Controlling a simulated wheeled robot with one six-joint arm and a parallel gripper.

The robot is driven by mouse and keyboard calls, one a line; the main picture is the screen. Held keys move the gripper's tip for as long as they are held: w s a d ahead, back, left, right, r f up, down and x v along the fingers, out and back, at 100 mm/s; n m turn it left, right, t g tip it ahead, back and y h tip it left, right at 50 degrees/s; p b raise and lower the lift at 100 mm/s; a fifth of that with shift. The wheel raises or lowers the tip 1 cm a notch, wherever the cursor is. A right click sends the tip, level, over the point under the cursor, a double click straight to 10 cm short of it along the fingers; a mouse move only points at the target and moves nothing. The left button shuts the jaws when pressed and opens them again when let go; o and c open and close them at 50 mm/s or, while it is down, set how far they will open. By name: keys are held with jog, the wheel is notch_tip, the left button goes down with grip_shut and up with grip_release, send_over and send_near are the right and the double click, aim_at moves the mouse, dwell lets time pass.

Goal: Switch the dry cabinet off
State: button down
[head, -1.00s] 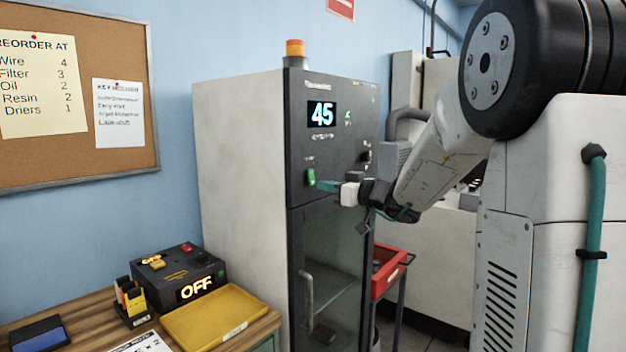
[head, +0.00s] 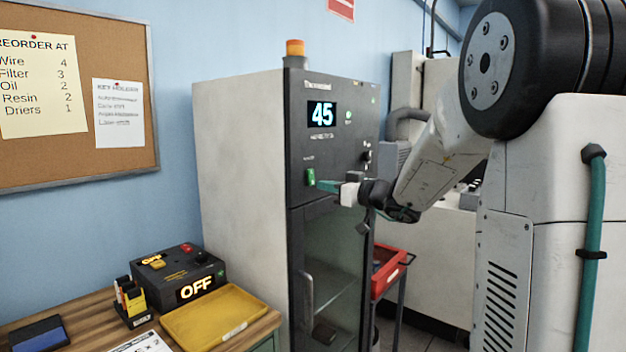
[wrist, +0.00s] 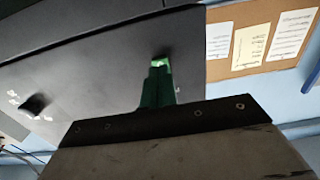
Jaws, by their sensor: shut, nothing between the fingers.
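The dry cabinet (head: 240,150) is a tall pale box with a dark front and a glass door. Its display (head: 321,114) is lit and reads 45. A green lit rocker switch (head: 310,177) sits on the panel below the display; the wrist view shows part of it glowing (wrist: 160,62). My gripper (head: 320,185) is shut and empty, its teal fingertips just right of the switch, at about its height. In the wrist view the fingertips (wrist: 157,80) overlap the switch, hiding most of it. I cannot tell whether they touch it.
A dark knob (head: 365,156) is on the panel's right. An orange beacon (head: 295,48) tops the cabinet. A black box reading OFF (head: 190,275) and a yellow tray (head: 215,315) are on the wooden bench at left. A red cart (head: 388,272) stands right of the cabinet.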

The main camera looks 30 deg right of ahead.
jog(key=shift+x, duration=1.15)
jog(key=v, duration=0.8)
dwell(0.6)
dwell(0.5)
